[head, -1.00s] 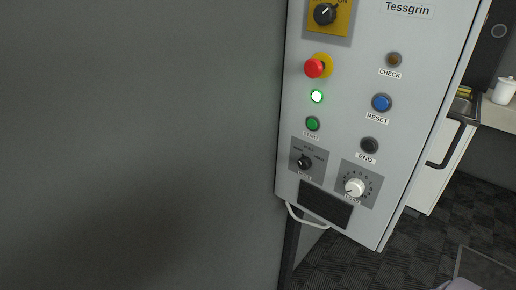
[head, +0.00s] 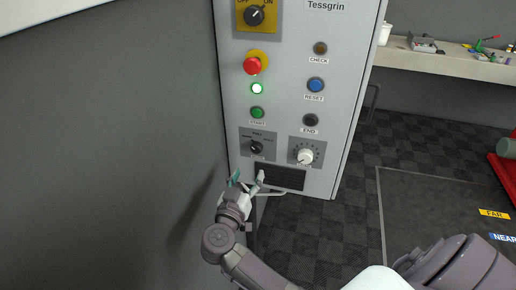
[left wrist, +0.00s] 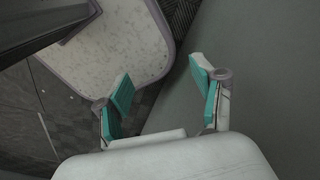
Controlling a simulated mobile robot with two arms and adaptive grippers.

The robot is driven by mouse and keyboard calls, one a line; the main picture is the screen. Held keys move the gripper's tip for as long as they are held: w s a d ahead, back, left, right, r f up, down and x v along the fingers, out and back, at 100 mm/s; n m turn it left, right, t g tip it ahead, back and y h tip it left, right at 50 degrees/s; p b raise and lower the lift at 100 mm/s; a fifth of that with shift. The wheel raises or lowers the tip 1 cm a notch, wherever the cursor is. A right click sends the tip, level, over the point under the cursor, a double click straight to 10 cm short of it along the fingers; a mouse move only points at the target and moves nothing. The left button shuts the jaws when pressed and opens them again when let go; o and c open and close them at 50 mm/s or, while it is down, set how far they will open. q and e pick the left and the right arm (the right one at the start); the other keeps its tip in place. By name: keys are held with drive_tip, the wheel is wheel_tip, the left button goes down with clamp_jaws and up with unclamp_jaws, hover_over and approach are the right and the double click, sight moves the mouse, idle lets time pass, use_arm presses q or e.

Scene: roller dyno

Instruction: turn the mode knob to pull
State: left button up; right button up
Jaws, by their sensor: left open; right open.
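The mode knob (head: 256,147) is a small black knob on a grey plate at the lower left of the control panel (head: 285,60). Small labels sit around it; they are too small to read surely, and I cannot tell which one the knob points at. My right gripper (head: 248,178) is open, with teal finger pads, just below the knob and near the panel's lower left edge. It appears apart from the knob, with nothing between its fingers. My left gripper (left wrist: 161,82) is open and empty in the left wrist view and is not seen in the head view.
A white dial (head: 305,156) is right of the knob, with a dark grille (head: 280,177) below. A red emergency button (head: 252,65), green start button (head: 257,113) and black end button (head: 310,120) are above. A grey wall (head: 110,150) stands close on the left.

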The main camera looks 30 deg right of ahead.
sight(252, 149)
drive_tip(key=w+d, duration=0.1)
drive_tip(key=w+d+p, duration=0.1)
drive_tip(key=w, duration=0.1)
drive_tip(key=w+d, duration=0.1)
drive_tip(key=w, duration=0.1)
drive_tip(key=shift+w+d+r, duration=0.15)
drive_tip(key=shift+d+r, duration=0.1)
drive_tip(key=shift+r, duration=0.1)
drive_tip(key=x, duration=0.1)
drive_tip(key=p+x, duration=0.1)
drive_tip(key=x, duration=0.1)
drive_tip(key=shift+w+f, duration=0.2)
drive_tip(key=shift+w, duration=0.3)
use_arm(q)
drive_tip(key=w+a+r, duration=0.2)
drive_tip(key=a, duration=0.1)
drive_tip(key=shift+w, duration=0.15)
use_arm(e)
drive_tip(key=shift+s+d, duration=0.1)
use_arm(q)
drive_tip(key=shift+w+a, duration=0.1)
